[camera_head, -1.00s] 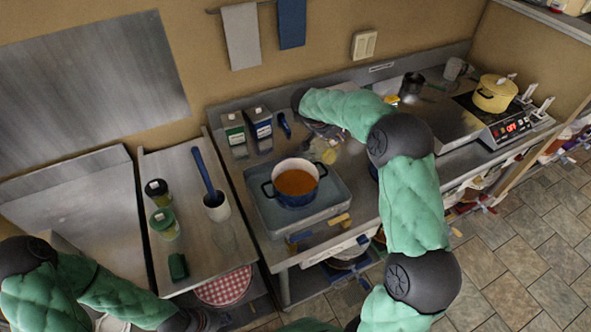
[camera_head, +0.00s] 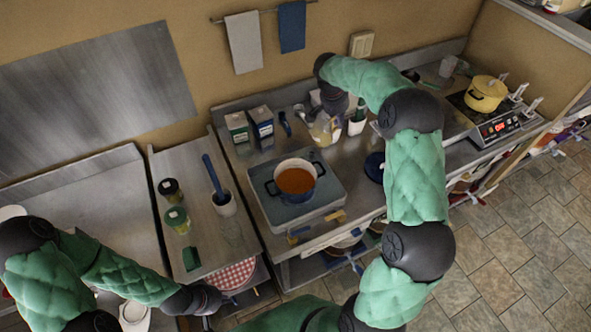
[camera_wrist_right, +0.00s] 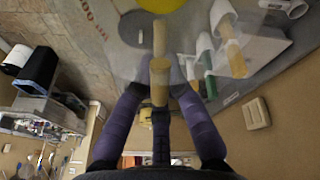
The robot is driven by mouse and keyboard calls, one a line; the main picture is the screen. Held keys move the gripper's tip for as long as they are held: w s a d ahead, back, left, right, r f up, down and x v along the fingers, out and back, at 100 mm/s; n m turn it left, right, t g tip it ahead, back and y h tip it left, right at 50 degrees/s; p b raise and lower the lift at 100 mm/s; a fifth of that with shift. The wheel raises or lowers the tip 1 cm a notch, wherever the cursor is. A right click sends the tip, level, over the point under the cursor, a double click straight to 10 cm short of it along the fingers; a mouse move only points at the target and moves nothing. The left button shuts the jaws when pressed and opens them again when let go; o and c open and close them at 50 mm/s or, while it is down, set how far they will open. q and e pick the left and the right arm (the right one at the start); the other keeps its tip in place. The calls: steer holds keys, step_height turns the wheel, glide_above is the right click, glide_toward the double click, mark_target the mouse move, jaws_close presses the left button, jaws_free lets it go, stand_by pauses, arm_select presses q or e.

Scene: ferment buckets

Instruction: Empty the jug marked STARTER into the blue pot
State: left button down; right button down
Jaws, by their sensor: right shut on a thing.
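The blue pot (camera_head: 297,197) stands on a hob at the middle of the counter, with orange-brown liquid inside. My right gripper (camera_head: 325,117) is behind it and slightly right, shut on a clear jug (camera_head: 320,133) with yellowish content low inside. The right wrist view shows my right gripper (camera_wrist_right: 160,95) close up on a tan handle-like bar (camera_wrist_right: 160,80), with the jug's see-through wall (camera_wrist_right: 125,50) beyond. No STARTER lettering is readable; the jug's exact tilt is unclear. My left gripper (camera_head: 205,299) is at lower left, far from the jug, its fingers too small to judge.
The silver hob (camera_head: 328,192) carries the pot. Two cartons (camera_head: 238,126) stand behind it at left. A dark blue round item (camera_head: 375,168) lies right of the hob. A yellow pot (camera_head: 485,95) sits far right.

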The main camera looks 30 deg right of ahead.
steer(key=shift+r+p, duration=0.35)
steer(key=shift+r, duration=0.35)
steer(key=shift+f, duration=0.2)
arm_select(q)
steer(key=shift+r+p, duration=1.2)
steer(key=shift+r, duration=0.8)
arm_select(e)
steer(key=shift+s+a+r+y, duration=0.25)
steer(key=shift+s+a+y, duration=0.15)
steer(key=shift+s+y, duration=0.25)
steer(key=shift+s+a+r+y, duration=0.25)
steer(key=shift+s+a+y, duration=0.15)
steer(key=shift+s, duration=0.45)
steer(key=shift+s+a+r+y, duration=0.25)
steer(key=shift+s+a+y, duration=0.1)
steer(key=shift+s+y, duration=0.3)
steer(key=shift+s, duration=0.1)
